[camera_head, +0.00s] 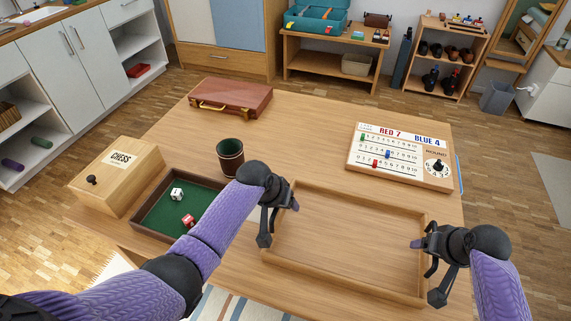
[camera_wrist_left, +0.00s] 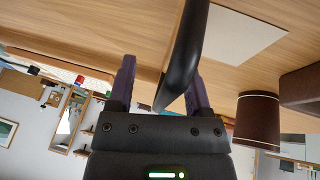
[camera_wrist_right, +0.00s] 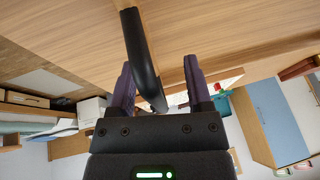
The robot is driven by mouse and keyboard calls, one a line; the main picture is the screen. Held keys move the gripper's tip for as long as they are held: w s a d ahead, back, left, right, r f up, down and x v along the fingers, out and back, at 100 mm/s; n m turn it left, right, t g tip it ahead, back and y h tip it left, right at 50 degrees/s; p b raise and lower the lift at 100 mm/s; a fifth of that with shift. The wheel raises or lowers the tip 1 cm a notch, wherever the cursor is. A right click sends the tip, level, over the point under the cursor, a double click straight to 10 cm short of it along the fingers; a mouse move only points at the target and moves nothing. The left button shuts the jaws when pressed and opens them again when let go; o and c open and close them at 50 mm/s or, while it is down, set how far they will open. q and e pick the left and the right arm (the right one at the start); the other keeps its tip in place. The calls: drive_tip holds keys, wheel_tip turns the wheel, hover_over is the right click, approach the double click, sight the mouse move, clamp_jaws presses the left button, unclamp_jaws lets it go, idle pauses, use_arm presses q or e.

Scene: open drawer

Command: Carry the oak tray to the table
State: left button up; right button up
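The oak tray (camera_head: 345,240) is a shallow, empty wooden tray with a raised rim, level at the front right of the table (camera_head: 305,135). From the head I cannot tell whether it rests on the table or is just above it. My left gripper (camera_head: 283,208) is at the tray's left end and my right gripper (camera_head: 428,246) at its right end. In the left wrist view a black handle (camera_wrist_left: 186,50) passes between the parted fingers. In the right wrist view another black handle (camera_wrist_right: 142,55) lies between parted fingers. Gaps show beside both handles.
A scoreboard (camera_head: 400,157) lies behind the tray. A dark cup (camera_head: 230,158), a green-lined dice tray (camera_head: 160,215), a chess box (camera_head: 118,175) and a brown case (camera_head: 230,98) occupy the table's left and back. The table's middle is clear.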

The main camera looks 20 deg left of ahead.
drive_tip(key=shift+d, duration=0.15)
use_arm(q)
drive_tip(key=v, duration=1.2)
use_arm(e)
drive_tip(key=v, duration=1.2)
